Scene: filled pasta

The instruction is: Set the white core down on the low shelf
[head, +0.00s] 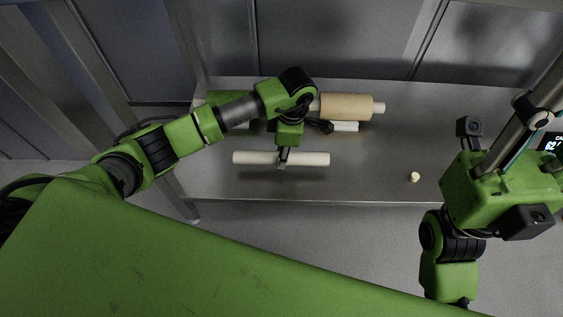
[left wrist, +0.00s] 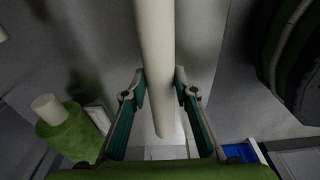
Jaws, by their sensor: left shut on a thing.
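The white core (head: 250,158) is a long pale cylinder, lying level left to right over the front part of the grey metal shelf (head: 380,185). My left gripper (head: 283,163) is shut on it near its middle, from above. In the left wrist view the core (left wrist: 155,40) passes between the two teal-padded fingers of the gripper (left wrist: 159,92). I cannot tell whether the core touches the shelf or hangs above it. My right gripper (head: 525,112) is at the right edge, partly cut off, and its opening cannot be made out.
A tan roll (head: 345,106) with a pale core end lies behind the core, with a white item (head: 343,127) in front of it. A green roll (head: 222,97) lies at the back left. A small cream piece (head: 414,177) sits to the right. The shelf between is bare.

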